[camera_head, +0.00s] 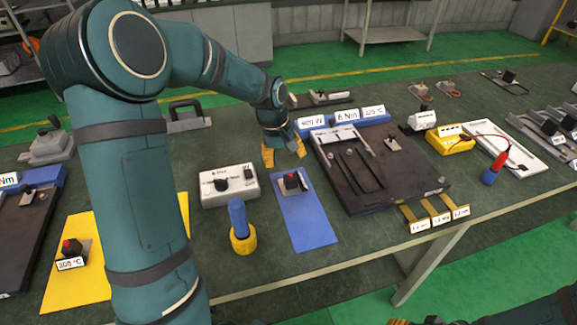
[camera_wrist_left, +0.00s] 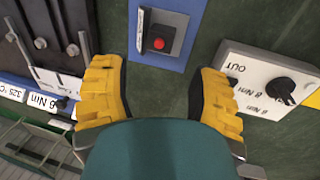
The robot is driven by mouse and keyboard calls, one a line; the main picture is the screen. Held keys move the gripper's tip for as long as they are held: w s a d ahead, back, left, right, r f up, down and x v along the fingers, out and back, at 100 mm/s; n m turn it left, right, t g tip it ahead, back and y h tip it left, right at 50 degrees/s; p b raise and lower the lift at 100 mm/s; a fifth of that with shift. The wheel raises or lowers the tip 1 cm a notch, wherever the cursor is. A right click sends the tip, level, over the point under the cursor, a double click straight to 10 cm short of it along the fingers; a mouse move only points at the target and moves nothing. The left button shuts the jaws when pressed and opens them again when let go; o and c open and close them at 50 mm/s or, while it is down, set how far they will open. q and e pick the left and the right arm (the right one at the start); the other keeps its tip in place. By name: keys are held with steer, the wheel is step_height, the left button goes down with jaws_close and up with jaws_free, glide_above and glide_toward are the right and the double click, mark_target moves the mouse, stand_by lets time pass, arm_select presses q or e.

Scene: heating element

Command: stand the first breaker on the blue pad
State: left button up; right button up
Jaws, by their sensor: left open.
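The blue pad (camera_head: 312,228) lies on the table in front of my left gripper, and also shows in the left wrist view (camera_wrist_left: 188,12). A small black breaker with a red button (camera_head: 292,181) stands on its far end on a grey plate; it also shows in the left wrist view (camera_wrist_left: 158,42). My left gripper (camera_head: 284,153) is open and empty just behind the pad, with its yellow fingers pointing down, apart from the breaker. Another red-button breaker (camera_head: 71,248) with a 300 °C label stands on a yellow pad (camera_head: 85,285). Only a scrap of what may be my right gripper shows at the bottom edge.
A white dial box (camera_head: 230,187) stands left of the pad, with a blue-handled yellow tool (camera_head: 240,225) in front. A dark heating plate (camera_head: 385,170) with rods lies to the right. A yellow meter (camera_head: 450,140) stands farther right. The pad's near half is clear.

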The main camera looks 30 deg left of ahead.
arm_select(q)
steer(key=r, duration=0.3)
steer(key=shift+s+a+r, duration=0.2)
steer(key=shift+s+r, duration=0.05)
steer(key=shift+r, duration=0.05)
steer(key=shift+p, duration=0.3)
